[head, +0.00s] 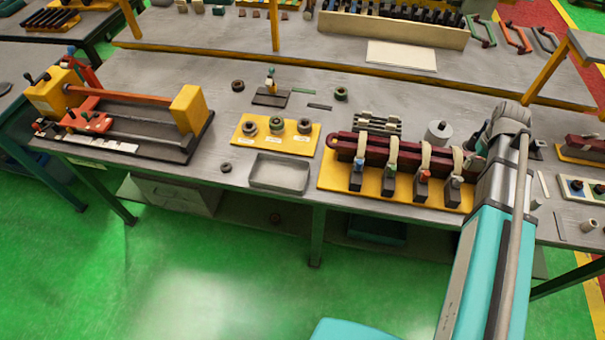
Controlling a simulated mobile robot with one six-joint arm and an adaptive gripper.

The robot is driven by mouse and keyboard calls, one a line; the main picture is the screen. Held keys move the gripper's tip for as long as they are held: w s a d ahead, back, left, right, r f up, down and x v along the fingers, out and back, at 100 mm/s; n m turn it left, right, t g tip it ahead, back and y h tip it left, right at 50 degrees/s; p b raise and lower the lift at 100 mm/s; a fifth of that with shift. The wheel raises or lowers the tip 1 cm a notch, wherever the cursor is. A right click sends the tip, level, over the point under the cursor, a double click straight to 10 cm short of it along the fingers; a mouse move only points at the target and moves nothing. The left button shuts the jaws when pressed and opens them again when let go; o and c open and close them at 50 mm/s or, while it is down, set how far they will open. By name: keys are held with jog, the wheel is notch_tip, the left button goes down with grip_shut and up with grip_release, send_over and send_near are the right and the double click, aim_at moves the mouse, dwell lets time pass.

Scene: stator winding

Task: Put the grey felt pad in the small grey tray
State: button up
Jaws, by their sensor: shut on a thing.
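The small grey tray (262,183) lies near the front edge of the bench, left of the yellow clamp board. It looks empty. My arm comes up from the lower right, and its wrist hides most of my gripper (477,146). The dark end of the gripper shows at the right end of the clamp board, well right of the tray. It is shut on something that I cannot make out. I cannot single out the grey felt pad for sure. A thin dark grey strip (320,106) lies flat behind the yellow ring plate.
The yellow clamp board (327,181) with upright clamps stands right of the tray. A yellow plate (275,146) with several rings is behind it. A loose ring (226,168) lies to its left. A winding machine (120,112) fills the left side. A grey cylinder (438,133) stands near my wrist.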

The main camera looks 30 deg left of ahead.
jog(key=s+a+f+n+b, duration=0.1)
jog(key=s+a+n, duration=0.2)
jog(key=a, duration=0.6)
jog(key=s+a+f+n+b, duration=0.1)
jog(key=s+a+n, duration=0.2)
jog(key=a, duration=0.5)
jog(key=s+a+f+n+b, duration=0.2)
jog(key=s+a, duration=0.1)
jog(key=a, duration=0.6)
jog(key=s+a+f+n+b, duration=0.3)
jog(key=s+a+n, duration=0.6)
jog(key=s+a, duration=0.9)
jog(key=shift+s+a, duration=0.4)
jog(key=shift+a, duration=0.25)
jog(key=shift+w+f, duration=0.1)
jog(key=shift+f, duration=0.05)
jog(key=b, duration=0.8)
send_over(281, 178)
jog(key=f, duration=0.8)
jog(key=shift+s+d, duration=0.35)
jog(key=shift+s, duration=0.05)
jog(key=shift+w+a+f+b, duration=0.35)
jog(key=shift+a+f+b, duration=0.05)
jog(key=shift+f+b, duration=0.1)
